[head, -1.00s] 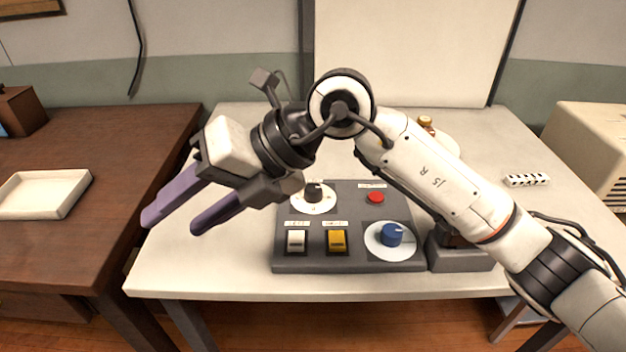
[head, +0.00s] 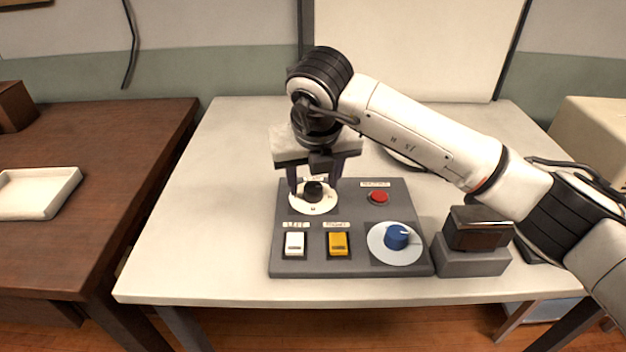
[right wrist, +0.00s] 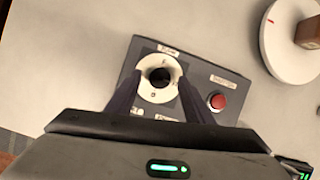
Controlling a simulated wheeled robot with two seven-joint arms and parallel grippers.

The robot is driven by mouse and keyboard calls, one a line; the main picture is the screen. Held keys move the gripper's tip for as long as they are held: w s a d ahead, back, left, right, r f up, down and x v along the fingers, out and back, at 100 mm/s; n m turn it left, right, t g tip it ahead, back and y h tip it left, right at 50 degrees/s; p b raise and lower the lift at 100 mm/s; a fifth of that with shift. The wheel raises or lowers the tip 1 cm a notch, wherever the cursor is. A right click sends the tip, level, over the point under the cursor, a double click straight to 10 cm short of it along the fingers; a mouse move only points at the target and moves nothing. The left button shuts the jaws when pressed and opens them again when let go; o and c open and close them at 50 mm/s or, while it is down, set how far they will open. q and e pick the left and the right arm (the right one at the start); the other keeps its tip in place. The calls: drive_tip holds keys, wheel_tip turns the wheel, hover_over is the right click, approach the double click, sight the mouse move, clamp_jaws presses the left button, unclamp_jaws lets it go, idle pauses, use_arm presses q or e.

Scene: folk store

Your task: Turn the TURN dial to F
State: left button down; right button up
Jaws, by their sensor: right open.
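The black dial knob (head: 313,190) stands on a white round plate (head: 322,207) at the upper left of the grey control panel (head: 352,215). In the right wrist view the black knob (right wrist: 160,76) shows on its white plate (right wrist: 150,93), with small marks too small to read surely. My right gripper (head: 314,187) points down over the dial, its fingers open on either side of the knob. I cannot tell whether they touch it. In the right wrist view the fingers also flank the knob. My left gripper is out of view.
The panel also holds a red button (head: 379,197), a white switch (head: 295,243), a yellow switch (head: 338,243) and a blue knob (head: 397,237). A dark box on a grey base (head: 473,262) stands to the right. A white tray (head: 40,193) lies on the brown table.

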drive_tip(key=shift+w+f, duration=0.25)
drive_tip(key=shift+f, duration=0.4)
drive_tip(key=c, duration=1)
drive_tip(key=shift+c, duration=0.2)
